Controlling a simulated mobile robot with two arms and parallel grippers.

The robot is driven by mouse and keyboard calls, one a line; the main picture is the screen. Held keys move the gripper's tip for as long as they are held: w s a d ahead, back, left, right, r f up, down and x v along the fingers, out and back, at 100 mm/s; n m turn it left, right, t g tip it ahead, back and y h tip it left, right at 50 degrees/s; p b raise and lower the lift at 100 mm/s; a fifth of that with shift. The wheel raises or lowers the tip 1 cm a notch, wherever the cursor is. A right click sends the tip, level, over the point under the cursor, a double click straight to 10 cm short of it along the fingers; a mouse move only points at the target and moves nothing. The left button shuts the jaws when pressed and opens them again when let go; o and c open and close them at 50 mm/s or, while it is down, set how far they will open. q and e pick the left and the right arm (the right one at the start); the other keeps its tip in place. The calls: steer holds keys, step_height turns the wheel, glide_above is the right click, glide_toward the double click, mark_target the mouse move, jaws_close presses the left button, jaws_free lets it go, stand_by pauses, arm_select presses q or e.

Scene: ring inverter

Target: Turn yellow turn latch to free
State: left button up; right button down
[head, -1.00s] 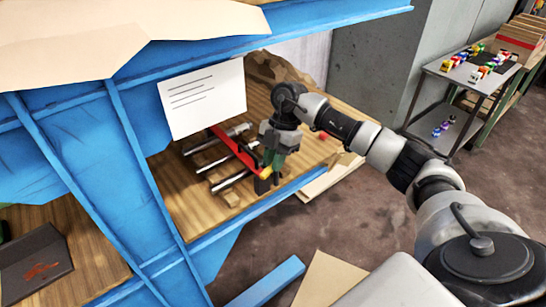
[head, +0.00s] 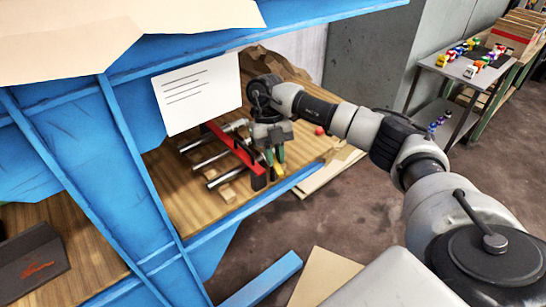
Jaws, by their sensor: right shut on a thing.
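The ring inverter, with a red bar (head: 232,145) and several silver rods, rests on the wooden shelf of the blue rack. The yellow turn latch (head: 270,157) is at the right end of the red bar, mostly covered by my right gripper. My right gripper (head: 275,164), with green fingers pointing down, is shut on the latch. Its exact angle is hard to tell at this size. My left gripper is out of view.
A small red object (head: 319,130) lies on the shelf to the right. Blue rack posts stand at the left, and a metal cart (head: 463,72) is farther right.

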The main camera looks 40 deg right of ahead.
steer(key=shift+d+r+n+h+b, duration=0.15)
steer(key=shift+n+h+b, duration=0.5)
steer(key=shift+n, duration=1.35)
steer(key=shift+d, duration=0.1)
steer(key=c, duration=1.4)
jaws_free()
steer(key=shift+o, duration=0.2)
steer(key=p+v, duration=0.2)
steer(key=v, duration=0.8)
steer(key=shift+w+r, duration=0.2)
steer(key=shift+r, duration=0.1)
steer(key=shift+a, duration=0.2)
